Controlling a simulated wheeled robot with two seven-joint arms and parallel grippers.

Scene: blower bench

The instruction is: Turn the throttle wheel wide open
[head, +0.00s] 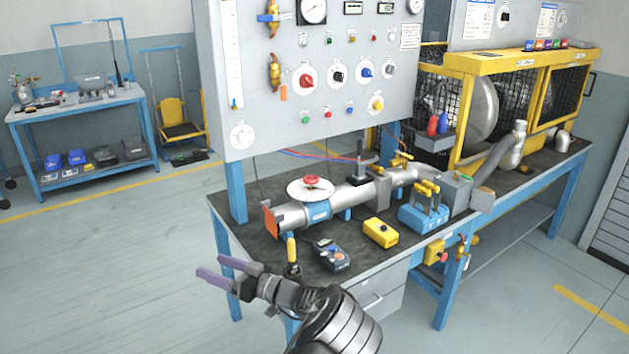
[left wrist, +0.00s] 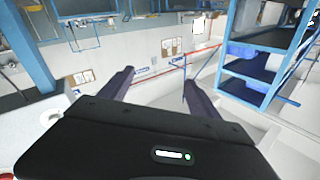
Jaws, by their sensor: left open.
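The throttle wheel appears to be the small red handwheel (head: 311,181) above a round white plate (head: 298,190), on the grey pipe (head: 291,215) on the bench. Its exact setting is too small to read. My left gripper (head: 210,266) is open and empty, in front of and below the bench's near left corner. It is well apart from the wheel and its fingers point left. In the left wrist view its two dark fingers (left wrist: 157,80) are spread with nothing between them. My right gripper is not in view.
The workbench (head: 345,285) holds a yellow-handled tool (head: 291,256), a handheld meter (head: 331,255), a yellow box (head: 380,233) and a blue clamp stand (head: 423,217). A gauge panel (head: 255,110) stands upright behind the pipe. The floor left of the bench is clear.

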